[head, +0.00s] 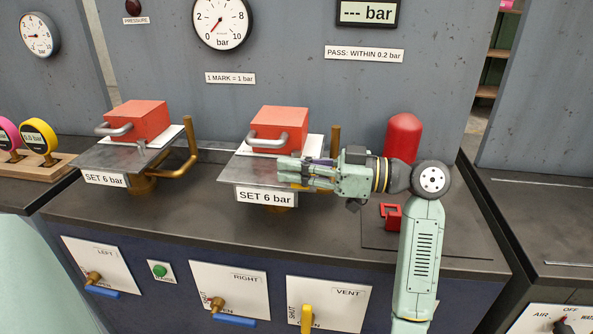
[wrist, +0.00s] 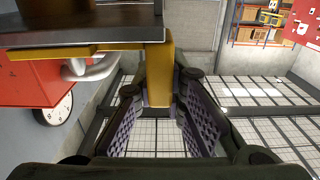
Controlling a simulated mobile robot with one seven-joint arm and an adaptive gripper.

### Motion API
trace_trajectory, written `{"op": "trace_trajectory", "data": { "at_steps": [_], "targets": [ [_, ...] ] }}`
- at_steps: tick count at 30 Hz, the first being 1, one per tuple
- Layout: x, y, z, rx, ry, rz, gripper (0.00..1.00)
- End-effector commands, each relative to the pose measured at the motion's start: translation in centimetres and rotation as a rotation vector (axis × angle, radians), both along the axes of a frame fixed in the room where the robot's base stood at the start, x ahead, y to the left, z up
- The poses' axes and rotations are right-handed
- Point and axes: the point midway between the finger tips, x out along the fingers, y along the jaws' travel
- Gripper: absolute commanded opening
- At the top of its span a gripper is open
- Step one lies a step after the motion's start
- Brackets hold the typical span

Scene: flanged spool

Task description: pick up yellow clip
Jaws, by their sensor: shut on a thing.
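The yellow clip (wrist: 158,75) shows in the wrist view as a flat, angular yellow piece. One part runs sideways along the dark plate edge, and another comes down between my fingers. My gripper (wrist: 158,112) is shut on this lower part. In the head view my gripper (head: 295,172) is at the front right of the right metal plate (head: 255,173). A small patch of yellow (head: 300,187) shows by the fingertips. The fingers hide most of the clip there, and I cannot tell whether it still touches the plate.
A red block (head: 279,125) with a grey handle sits on the right plate. A brass pipe (head: 333,145) rises just behind my gripper. A red cylinder (head: 403,137) and a small red part (head: 390,216) are near my arm. A similar left station (head: 137,122) stands beside.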

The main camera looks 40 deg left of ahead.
Motion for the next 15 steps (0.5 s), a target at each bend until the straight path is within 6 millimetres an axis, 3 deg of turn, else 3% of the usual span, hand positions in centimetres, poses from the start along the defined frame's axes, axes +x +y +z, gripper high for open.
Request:
{"op": "trace_trajectory", "data": {
  "at_steps": [9,15],
  "targets": [
    [-0.1,0.0,3.2,0.003,-0.006,0.001,0.00],
    [-4.5,-1.6,3.3,0.003,-0.007,0.001,0.00]
  ]
}}
